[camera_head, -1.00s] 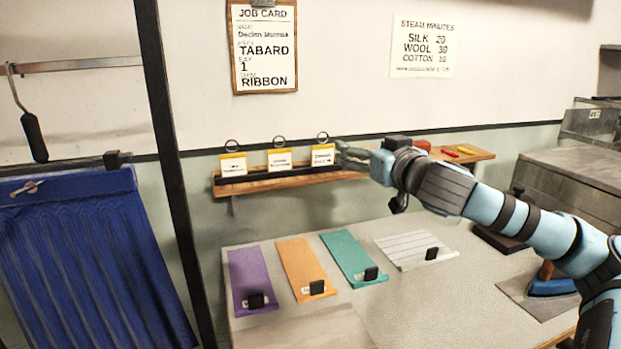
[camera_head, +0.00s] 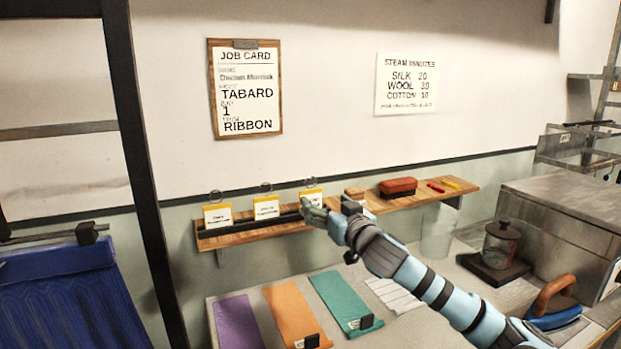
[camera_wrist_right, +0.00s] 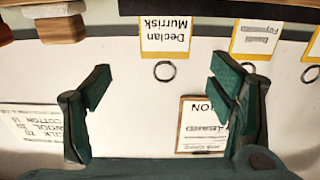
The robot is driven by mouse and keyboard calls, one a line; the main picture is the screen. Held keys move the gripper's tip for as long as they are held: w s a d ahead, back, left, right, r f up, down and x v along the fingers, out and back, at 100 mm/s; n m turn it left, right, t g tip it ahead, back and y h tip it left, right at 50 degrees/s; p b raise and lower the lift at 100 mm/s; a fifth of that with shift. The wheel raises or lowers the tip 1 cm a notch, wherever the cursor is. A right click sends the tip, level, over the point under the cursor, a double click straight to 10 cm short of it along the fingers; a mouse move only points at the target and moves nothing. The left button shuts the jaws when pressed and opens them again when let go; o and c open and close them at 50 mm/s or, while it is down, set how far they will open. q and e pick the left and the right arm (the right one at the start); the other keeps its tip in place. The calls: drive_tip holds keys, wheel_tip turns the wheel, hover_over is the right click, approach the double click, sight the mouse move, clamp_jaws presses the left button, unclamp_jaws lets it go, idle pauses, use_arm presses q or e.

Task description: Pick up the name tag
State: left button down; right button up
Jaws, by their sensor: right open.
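Three name tags, white with yellow edges and a ring on top, stand in a row on the wooden wall shelf: a left tag (camera_head: 217,216), a middle tag (camera_head: 266,207) and a right tag (camera_head: 312,195). My right gripper (camera_head: 317,213) is in front of the right tag and hides its lower part. In the wrist view, which looks upside down, the tag reading "Declan Murrisk" (camera_wrist_right: 168,36) lies beyond and between the open, empty fingers (camera_wrist_right: 160,88). A second tag (camera_wrist_right: 256,40) is to its right. My left gripper is out of view.
The shelf (camera_head: 240,236) also holds a red brush (camera_head: 398,187) and small red and yellow items. A job card (camera_head: 246,90) naming Declan Murrisk hangs above. Coloured cloth strips lie on the table below. A dark post (camera_head: 140,160) stands at left.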

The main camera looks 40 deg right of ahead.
sight(311, 198)
drive_tip(key=x, duration=0.2)
drive_tip(key=p+x, duration=0.1)
drive_tip(key=x, duration=0.2)
drive_tip(key=f+x, duration=0.1)
drive_tip(key=x, duration=0.1)
drive_tip(key=shift+w+a+f+p, duration=0.15)
drive_tip(key=shift+w+a+p, duration=0.1)
drive_tip(key=shift+w+p, duration=0.2)
drive_tip(key=shift+w+f, duration=0.15)
drive_tip(key=shift+w, duration=0.1)
drive_tip(key=shift+s, duration=0.15)
drive_tip(key=c, duration=1)
